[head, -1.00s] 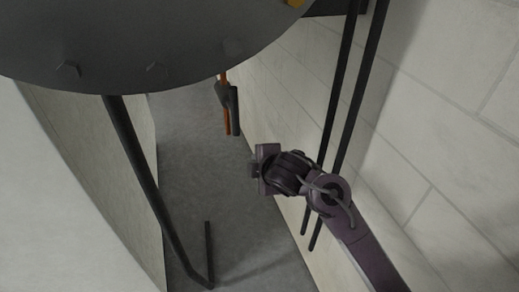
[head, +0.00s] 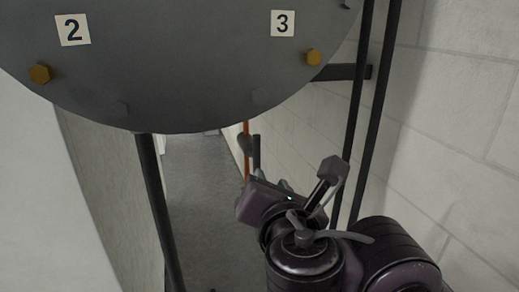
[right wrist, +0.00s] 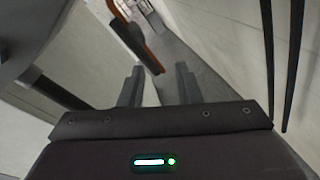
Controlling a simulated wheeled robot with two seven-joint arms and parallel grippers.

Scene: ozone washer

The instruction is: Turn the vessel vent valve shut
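The vessel (head: 180,80) is a large dark round end with number labels, filling the top of the head view. An orange-brown upright part (head: 246,150) with a dark piece beside it stands past its lower edge. An orange-brown strip also shows in the right wrist view (right wrist: 140,42). I cannot tell whether either belongs to the vent valve, and no labelled vent valve is clear. My right gripper (head: 272,183) is below the vessel, in front of the upright part. Its fingers (right wrist: 159,84) are apart with nothing between them. My left gripper is out of view.
Two orange bolts (head: 312,57) sit on the vessel face. Two dark vertical pipes (head: 372,110) run along the pale block wall (head: 460,90) at right. A dark leg (head: 158,205) stands at left. Grey floor (head: 205,195) lies open between the walls.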

